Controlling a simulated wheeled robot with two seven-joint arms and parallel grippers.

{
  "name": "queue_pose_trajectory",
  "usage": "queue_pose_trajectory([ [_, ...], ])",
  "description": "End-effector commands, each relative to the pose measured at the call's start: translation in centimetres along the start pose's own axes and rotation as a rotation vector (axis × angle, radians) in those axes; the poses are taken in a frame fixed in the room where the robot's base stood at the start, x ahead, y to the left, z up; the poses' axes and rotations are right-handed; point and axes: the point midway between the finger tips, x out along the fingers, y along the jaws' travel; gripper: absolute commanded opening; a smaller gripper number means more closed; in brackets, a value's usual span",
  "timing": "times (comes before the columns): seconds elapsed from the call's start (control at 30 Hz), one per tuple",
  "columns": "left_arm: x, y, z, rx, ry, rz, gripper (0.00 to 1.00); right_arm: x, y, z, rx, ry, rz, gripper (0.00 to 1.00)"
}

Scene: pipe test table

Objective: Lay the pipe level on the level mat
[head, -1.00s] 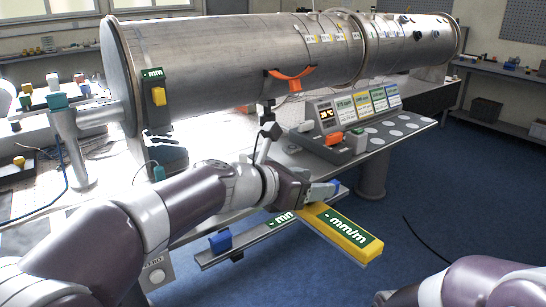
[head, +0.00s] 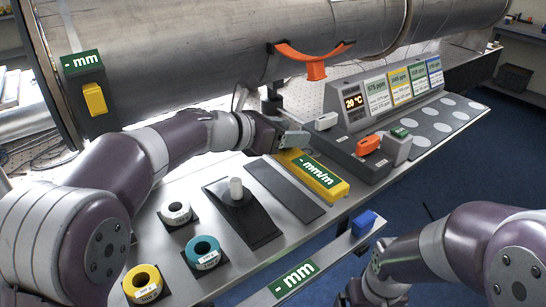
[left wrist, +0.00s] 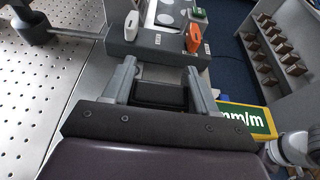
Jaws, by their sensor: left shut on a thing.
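The pipe level, a yellow bar with a green "- mm/m" display (head: 316,172), is at the left gripper in the head view. Its display end also shows in the left wrist view (left wrist: 248,118), right of the fingers. My left gripper (head: 293,140) is shut on the level's far end, partly hiding it. The level mat (head: 283,190), a dark strip on the grey bench shelf, lies just left of the level and looks bare. I cannot tell whether the level touches anything below. My right gripper (head: 368,292) is partly visible at the bottom edge; its fingers are unclear.
A large steel pipe (head: 220,60) with an orange saddle gauge (head: 314,62) spans the back. A grey console with an orange tool (head: 368,145) stands right of the level. A blue-ended rail (head: 363,223) lies along the front.

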Motion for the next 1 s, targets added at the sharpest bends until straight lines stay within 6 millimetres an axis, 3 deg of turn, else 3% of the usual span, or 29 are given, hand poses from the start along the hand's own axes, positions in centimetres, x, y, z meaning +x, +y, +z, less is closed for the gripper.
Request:
queue_pose_trajectory([
  [0.1, 0.2, 3.1, -1.9, -0.001, -0.001, 0.003, 0.14, 0.5, 0.0, 0.0, 0.0, 0.0, 0.0, 1.0],
  [0.23, 0.3, 4.8, -2.9, 0.001, -0.002, 0.001, 0.14, 0.6, 0.0, 0.0, 0.0, 0.001, 0.0, 1.0],
  [0.5, 1.6, 5.0, -6.7, -0.001, -0.001, -0.001, 0.14, 2.2, 0.0, 0.2, 0.0, 0.001, 0.0, 1.0],
  [0.83, 1.8, 5.0, -7.0, 0.001, -0.001, 0.0, 0.14, 2.2, 0.0, 0.2, 0.0, 0.001, 0.0, 1.0],
  [0.87, 1.8, 5.0, -7.0, 0.001, 0.0, 0.0, 0.67, 2.1, 0.0, 0.2, 0.0, 0.001, 0.0, 1.0],
  [0.9, 1.8, 5.0, -7.0, 0.001, 0.0, 0.0, 0.8, 2.1, 0.0, 0.2, 0.0, 0.001, 0.0, 1.0],
  [1.0, 1.8, 5.0, -7.0, 0.001, 0.0, 0.0, 0.83, 2.1, 0.0, 0.2, 0.0, 0.001, 0.0, 1.0],
])
